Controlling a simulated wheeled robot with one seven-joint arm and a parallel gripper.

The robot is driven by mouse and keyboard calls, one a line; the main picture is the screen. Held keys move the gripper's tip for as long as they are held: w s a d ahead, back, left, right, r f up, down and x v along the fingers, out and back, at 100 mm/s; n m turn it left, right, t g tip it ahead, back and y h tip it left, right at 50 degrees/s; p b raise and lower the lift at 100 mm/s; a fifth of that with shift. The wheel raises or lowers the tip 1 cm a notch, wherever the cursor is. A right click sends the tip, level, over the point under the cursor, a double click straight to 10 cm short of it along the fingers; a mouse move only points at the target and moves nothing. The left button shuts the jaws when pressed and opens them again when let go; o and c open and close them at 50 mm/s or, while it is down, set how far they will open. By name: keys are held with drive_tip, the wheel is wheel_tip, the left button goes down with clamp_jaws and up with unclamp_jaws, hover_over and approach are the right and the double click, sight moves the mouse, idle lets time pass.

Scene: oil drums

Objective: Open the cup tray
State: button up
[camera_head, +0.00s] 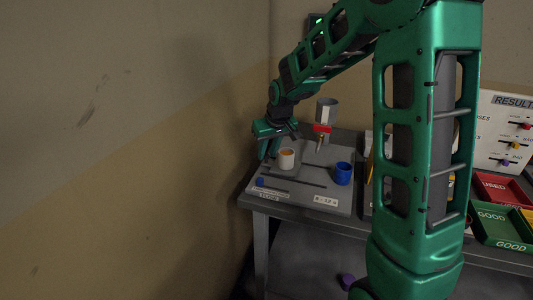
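I cannot tell for sure which part is the cup tray. A grey station board (300,188) lies on the table's left end, with slots and a small blue knob (260,182) near its front left corner. A white cup with orange inside (287,158) and a blue cup (343,173) stand on it. A grey funnel-like cup (327,111) sits on a holder with a red part at the back. My gripper (268,155) points down just left of the white cup, above the board. Its fingertips are too small to tell whether they are open.
A red tray marked USED (503,188) and green trays marked GOOD (500,226) stand at the right. A RESULT panel with sliders (502,130) is behind them. A wall (130,150) rises close on the left. My arm hides the table's middle. A dark purple object (346,281) lies below.

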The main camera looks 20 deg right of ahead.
sight(273, 169)
drive_tip(key=v, duration=1)
drive_tip(key=shift+r, duration=0.35)
drive_tip(key=shift+s, duration=0.1)
drive_tip(key=s+d+f+m+g, duration=0.1)
drive_tip(key=s+d+f+m, duration=0.1)
drive_tip(key=s, duration=1)
drive_tip(key=s+d+f+m+g, duration=0.2)
drive_tip(key=s+d, duration=0.1)
drive_tip(key=s, duration=0.9)
drive_tip(key=s+d+f+m+g, duration=0.1)
drive_tip(key=s+d+f+m, duration=0.1)
drive_tip(key=s, duration=1)
drive_tip(key=shift+d+m+g, duration=0.3)
drive_tip(key=shift+d+m, duration=0.1)
drive_tip(key=shift+d, duration=0.2)
